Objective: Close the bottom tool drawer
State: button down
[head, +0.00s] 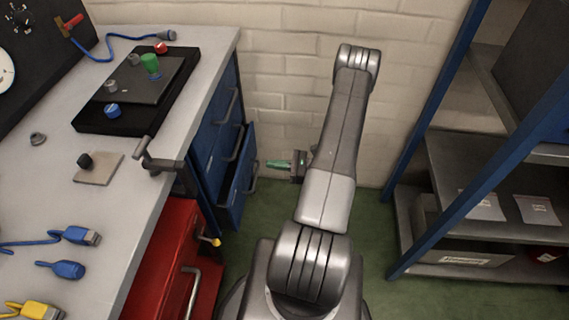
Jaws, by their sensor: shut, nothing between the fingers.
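The blue drawer unit (213,126) stands under the far end of the workbench, with several drawers with grey handles. Its bottom tool drawer (240,180) stands out from the unit, partly open, with its front toward the right. I cannot tell whether the fingertips touch the drawer. The inside of the drawer is mostly hidden.
A red cabinet (166,255) with a handle is below the near bench. A vise-like grey clamp (160,163) juts from the bench edge. A blue-framed shelf (440,150) stands at right. Green floor (375,235) is free between, with a brick wall behind.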

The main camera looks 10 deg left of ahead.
aim_at(243, 162)
jog(key=a, duration=0.7)
jog(key=shift+s+a, duration=0.25)
jog(key=shift+a, duration=0.05)
jog(key=shift+a, duration=0.1)
jog(key=a+b, duration=0.1)
jog(key=a, duration=0.2)
jog(key=shift+s+a+f, duration=0.1)
jog(key=shift+a, duration=0.65)
